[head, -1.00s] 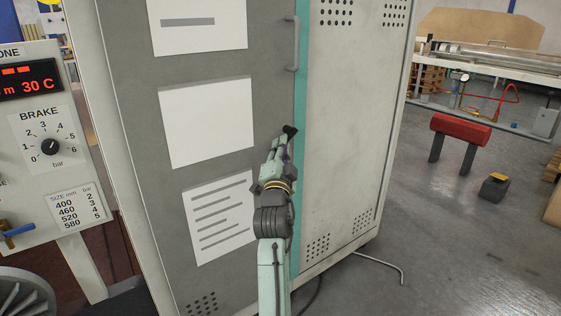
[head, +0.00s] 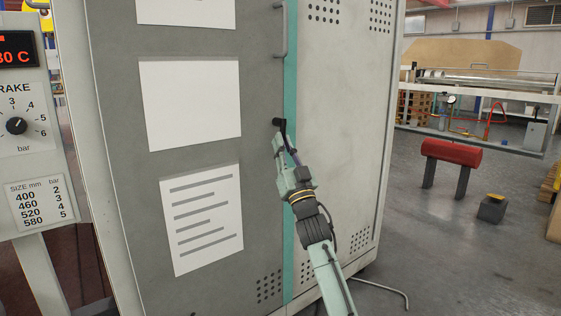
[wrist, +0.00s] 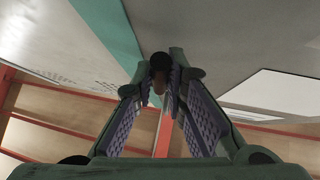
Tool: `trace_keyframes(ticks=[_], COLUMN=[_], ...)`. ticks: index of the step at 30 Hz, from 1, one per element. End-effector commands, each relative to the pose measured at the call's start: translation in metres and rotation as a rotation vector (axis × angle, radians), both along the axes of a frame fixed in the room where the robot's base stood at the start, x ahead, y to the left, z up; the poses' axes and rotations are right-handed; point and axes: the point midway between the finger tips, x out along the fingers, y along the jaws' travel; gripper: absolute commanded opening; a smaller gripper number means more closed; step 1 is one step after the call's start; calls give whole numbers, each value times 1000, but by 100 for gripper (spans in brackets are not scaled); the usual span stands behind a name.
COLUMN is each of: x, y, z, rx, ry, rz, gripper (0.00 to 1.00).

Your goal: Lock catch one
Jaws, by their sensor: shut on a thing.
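The catch (head: 278,121) is a small black piece on the grey cabinet door, beside the teal strip and below the door handle. In the head view my gripper (head: 280,137) reaches up to it from below and is shut on it. In the wrist view the catch's dark round end (wrist: 160,61) shows between the fingertips, with a brownish part just below it. The fingertips (wrist: 161,75) are close together around it. The fingers hide part of the catch, and I cannot tell its exact angle.
A long grey door handle (head: 280,30) stands out above the catch. White sheets (head: 190,105) are fixed on the door (head: 120,190). A brake panel (head: 20,130) stands at the left. Open floor lies at the right, with a red-topped stand (head: 450,153) and a bent rod on it.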

Motion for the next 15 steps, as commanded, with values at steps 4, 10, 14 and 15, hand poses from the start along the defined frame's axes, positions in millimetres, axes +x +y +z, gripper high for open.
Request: trace_keyframes(ticks=[4, 10, 14, 15], x=[3, 4, 5, 5], y=[-5, -6, -6, -6], z=[-3, -1, -1, 0], rx=[-46, -74, -78, -78], ry=[-30, -50, -53, -53], rz=[-4, -2, -2, -2], gripper=[0, 0, 0, 0])
